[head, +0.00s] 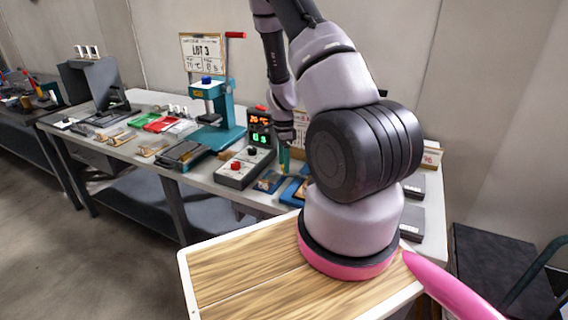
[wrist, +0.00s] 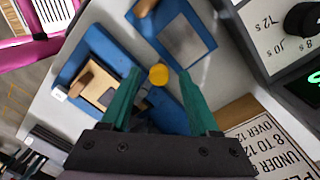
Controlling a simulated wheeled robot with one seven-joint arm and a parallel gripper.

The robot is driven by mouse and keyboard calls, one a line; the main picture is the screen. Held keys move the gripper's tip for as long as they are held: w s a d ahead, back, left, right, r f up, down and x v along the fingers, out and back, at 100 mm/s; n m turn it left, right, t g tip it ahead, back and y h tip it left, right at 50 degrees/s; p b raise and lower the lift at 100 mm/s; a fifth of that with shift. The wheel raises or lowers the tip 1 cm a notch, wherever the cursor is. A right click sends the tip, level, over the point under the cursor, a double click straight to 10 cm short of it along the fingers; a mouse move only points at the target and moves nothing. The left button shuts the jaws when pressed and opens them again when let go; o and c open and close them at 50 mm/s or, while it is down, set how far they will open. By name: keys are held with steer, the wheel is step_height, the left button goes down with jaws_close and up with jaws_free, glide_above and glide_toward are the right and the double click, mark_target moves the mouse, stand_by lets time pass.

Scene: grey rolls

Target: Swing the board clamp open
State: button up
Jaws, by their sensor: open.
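The board clamp looks like the blue fixture (wrist: 68,66) with a tan block on it, left of centre in the wrist view. A round yellow knob (wrist: 158,75) shows between my fingertips; whether it touches either finger, I cannot tell. My gripper (wrist: 160,72) is open, its green fingers on either side of the knob. A blue plate with a grey panel (wrist: 207,40) lies beyond. In the head view, my gripper (head: 285,155) is above the blue parts (head: 292,192), which my arm partly hides. The fingers hide part of the fixture.
A control box (head: 245,168) with lit displays stands beside the blue parts. A teal press (head: 215,105) stands farther left on the bench. A printed sign (wrist: 275,140) is close to my right finger in the wrist view. Dark grey blocks (head: 412,222) lie right of my arm.

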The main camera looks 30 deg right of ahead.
steer(key=shift+f, duration=0.25)
jaws_close()
